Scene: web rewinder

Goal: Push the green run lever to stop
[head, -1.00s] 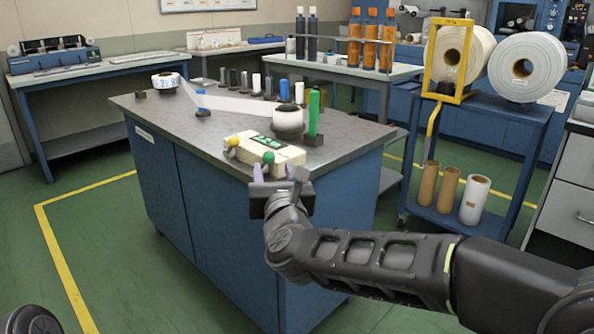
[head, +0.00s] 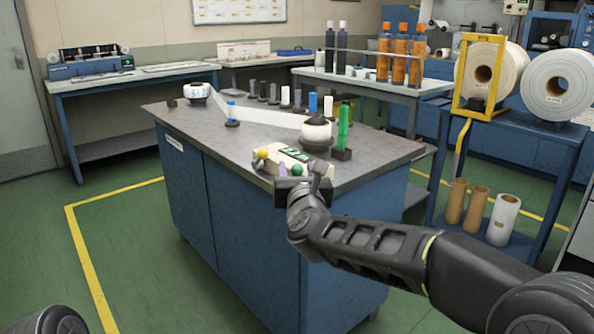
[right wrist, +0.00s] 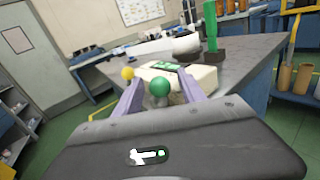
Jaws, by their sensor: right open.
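The green run lever (head: 297,170) has a round green knob and sits on the front of a cream control box (head: 283,157) at the near corner of the workbench. A yellow-knobbed lever (head: 262,153) is to its left on the same box. My right gripper (head: 300,172) is at the box's front. In the right wrist view its two pale purple fingers are apart, with the green knob (right wrist: 160,86) showing between them; I cannot tell if they touch it. My left gripper is not in view; a dark rounded part of me shows at lower left.
The grey workbench top (head: 215,130) carries a white web running from a far roll (head: 196,91) to a near roll (head: 316,134). A green upright post (head: 343,124) stands right of the box. A cart (head: 510,135) with big rolls stands at the right.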

